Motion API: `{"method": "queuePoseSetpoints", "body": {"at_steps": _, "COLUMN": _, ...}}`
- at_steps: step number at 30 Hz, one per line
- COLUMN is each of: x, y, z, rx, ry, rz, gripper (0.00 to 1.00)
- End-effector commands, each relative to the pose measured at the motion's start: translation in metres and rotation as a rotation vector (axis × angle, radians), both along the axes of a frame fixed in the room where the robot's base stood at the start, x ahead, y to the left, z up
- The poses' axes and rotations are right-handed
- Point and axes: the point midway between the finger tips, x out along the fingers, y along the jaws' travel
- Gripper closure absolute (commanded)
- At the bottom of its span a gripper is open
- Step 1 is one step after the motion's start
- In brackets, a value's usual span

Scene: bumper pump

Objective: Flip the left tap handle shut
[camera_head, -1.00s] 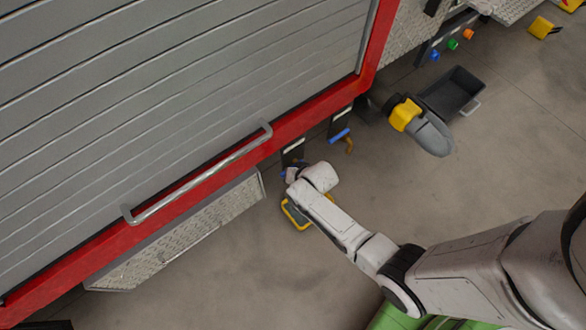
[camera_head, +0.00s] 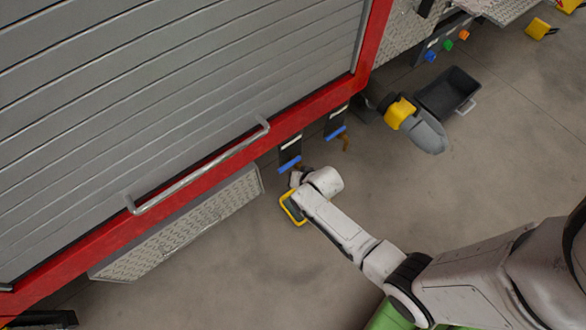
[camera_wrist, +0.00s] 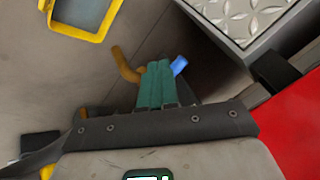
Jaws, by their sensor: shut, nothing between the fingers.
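The left tap's blue handle (camera_head: 289,165) lies across the lower end of its dark plate, under the red frame. It looks roughly parallel to the right tap's blue handle (camera_head: 336,133). My gripper (camera_head: 296,179) is just below the left handle in the head view, mostly hidden by my wrist. In the wrist view my gripper's green fingers (camera_wrist: 155,84) are together and empty. Behind their tips a blue handle end (camera_wrist: 179,65) shows to the right and a brass spout (camera_wrist: 126,66) to the left. Whether the fingers touch the handle I cannot tell.
A yellow-framed object (camera_head: 287,212) sits just below my wrist. A grey and yellow device (camera_head: 418,125) and a dark bin (camera_head: 449,92) stand right. The floor between is clear.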

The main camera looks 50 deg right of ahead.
Motion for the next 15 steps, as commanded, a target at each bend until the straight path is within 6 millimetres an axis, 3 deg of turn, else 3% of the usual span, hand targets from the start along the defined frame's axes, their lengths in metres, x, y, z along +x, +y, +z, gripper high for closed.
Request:
{"method": "queuePoseSetpoints", "body": {"at_steps": 1, "x": -0.003, "y": 0.004, "z": 0.012, "rx": -0.001, "ry": -0.001, "rz": 0.002, "gripper": 1.0}}
{"method": "queuePoseSetpoints", "body": {"at_steps": 9, "x": -0.02, "y": 0.025, "z": 0.051, "rx": -0.001, "ry": 0.0, "rz": 0.001, "gripper": 1.0}}
{"method": "queuePoseSetpoints", "body": {"at_steps": 15, "x": -0.028, "y": 0.035, "z": 0.068, "rx": 0.0, "ry": 0.001, "rz": 0.0, "gripper": 1.0}}
